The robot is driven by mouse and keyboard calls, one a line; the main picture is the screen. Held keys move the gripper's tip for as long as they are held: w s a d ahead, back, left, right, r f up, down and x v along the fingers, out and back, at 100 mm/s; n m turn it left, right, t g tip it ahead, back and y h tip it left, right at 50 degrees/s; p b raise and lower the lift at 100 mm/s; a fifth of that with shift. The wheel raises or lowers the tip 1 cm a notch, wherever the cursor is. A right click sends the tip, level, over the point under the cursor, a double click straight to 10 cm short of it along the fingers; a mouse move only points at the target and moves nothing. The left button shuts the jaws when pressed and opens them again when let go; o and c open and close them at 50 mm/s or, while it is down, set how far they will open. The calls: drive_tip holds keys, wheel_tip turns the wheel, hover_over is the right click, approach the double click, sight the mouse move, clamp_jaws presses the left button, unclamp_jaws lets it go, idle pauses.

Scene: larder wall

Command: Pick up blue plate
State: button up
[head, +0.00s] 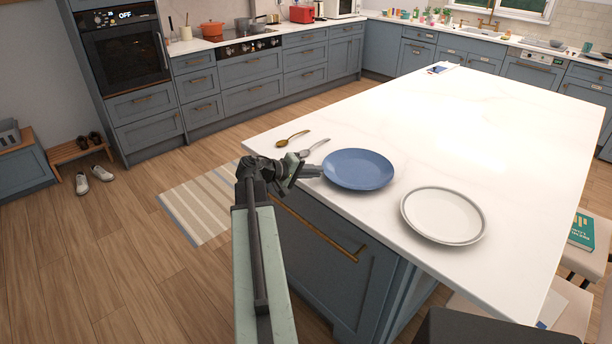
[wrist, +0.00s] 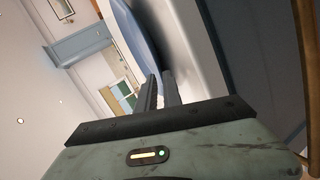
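The blue plate (head: 358,169) lies on the white island counter, near its left edge. Its blue rim also shows at the top of the wrist view (wrist: 133,35). My gripper (head: 318,171) is at the plate's left rim, over the counter edge. In the wrist view my two dark fingers (wrist: 160,82) run close together, with a narrow gap between them, and their tips are right at the rim. I cannot tell whether the rim is between the fingertips or just beyond them. The plate appears flat on the counter.
A white plate (head: 443,215) lies just right of the blue plate. A gold spoon (head: 291,139) and a silver spoon (head: 312,148) lie behind my gripper on the counter (head: 480,120). The counter's far part is mostly clear. Stools stand at the right.

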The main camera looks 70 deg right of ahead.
sight(321, 179)
drive_tip(key=shift+b+x, duration=0.35)
drive_tip(key=shift+x, duration=1.2)
clamp_jaws()
drive_tip(key=shift+a, duration=0.1)
